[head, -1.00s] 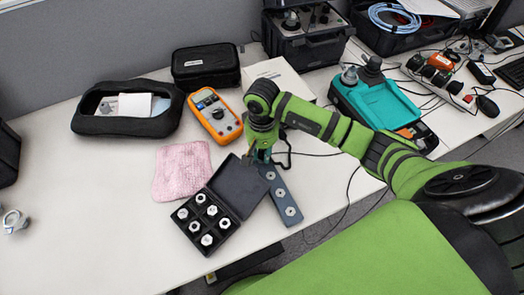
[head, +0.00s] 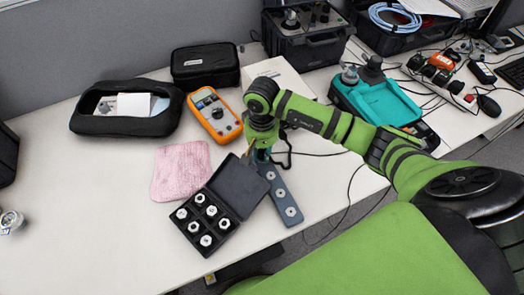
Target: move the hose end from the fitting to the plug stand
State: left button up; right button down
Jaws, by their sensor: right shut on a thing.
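My right gripper (head: 258,154) points down behind the open lid of the black fittings case, at the upper end of a blue-grey bar (head: 286,205) with round metal seats. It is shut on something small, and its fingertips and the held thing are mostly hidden. I cannot tell the hose end, the fitting or the plug stand apart at this size. A dark cable or hose loop (head: 288,150) shows just right of the gripper. My left gripper is not in view.
The fittings case (head: 205,222) holds several metal fittings. A pink cloth (head: 180,171), an orange multimeter (head: 214,115), a black pouch (head: 206,65) and a black tray (head: 85,123) lie left of my arm. A teal device (head: 385,103) stands to the right.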

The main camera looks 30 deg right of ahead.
jog(key=shift+f+b, duration=0.35)
jog(key=shift+b, duration=0.45)
dwell(1.5)
jog(key=c, duration=1)
grip_release()
jog(key=shift+r, duration=0.2)
jog(key=shift+r+p, duration=1.4)
jog(key=shift+r, duration=0.95)
